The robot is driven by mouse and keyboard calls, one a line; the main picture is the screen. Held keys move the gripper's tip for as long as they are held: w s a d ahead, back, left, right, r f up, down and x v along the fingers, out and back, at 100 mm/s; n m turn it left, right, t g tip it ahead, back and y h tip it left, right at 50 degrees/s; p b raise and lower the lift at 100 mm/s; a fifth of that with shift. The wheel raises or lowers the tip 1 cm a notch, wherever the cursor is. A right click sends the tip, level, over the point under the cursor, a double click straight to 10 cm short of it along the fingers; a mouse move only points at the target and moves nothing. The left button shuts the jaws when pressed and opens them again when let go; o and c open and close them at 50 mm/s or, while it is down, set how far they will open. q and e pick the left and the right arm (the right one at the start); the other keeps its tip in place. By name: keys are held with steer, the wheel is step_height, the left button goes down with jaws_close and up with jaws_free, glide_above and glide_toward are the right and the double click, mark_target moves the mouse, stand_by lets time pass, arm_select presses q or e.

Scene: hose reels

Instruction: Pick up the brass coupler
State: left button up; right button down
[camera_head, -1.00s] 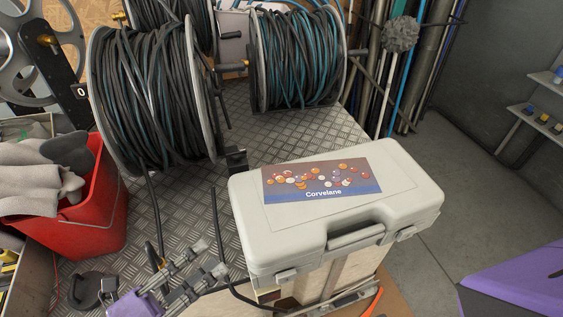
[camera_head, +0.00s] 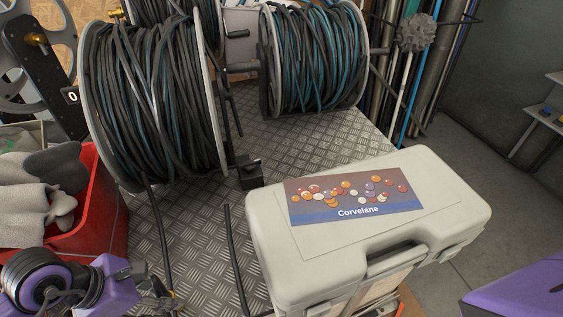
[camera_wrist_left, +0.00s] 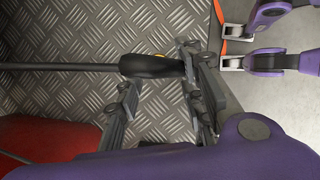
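A black hose end with a thick dark sleeve (camera_wrist_left: 150,66) lies over the metal plate in the left wrist view. A small yellow-brass bit (camera_wrist_left: 160,55) shows at the sleeve, mostly hidden by it; I take this for the brass coupler. My left gripper (camera_wrist_left: 160,88) is open, its two dark fingers apart on either side of the sleeve end, with nothing clearly held. In the head view my left gripper (camera_head: 160,297) is at the bottom left, partly cut off, near the hanging hose end.
A pale grey Corvelane case (camera_head: 455,205) stands right of the hose end. A red bin (camera_head: 105,215) with grey gloves stands at left. Large hose reels (camera_head: 155,100) stand behind.

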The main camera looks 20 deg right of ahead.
arm_select(q)
steer(key=x, duration=0.5)
steer(key=shift+w, duration=0.2)
steer(key=shift+r, duration=0.1)
jaws_close()
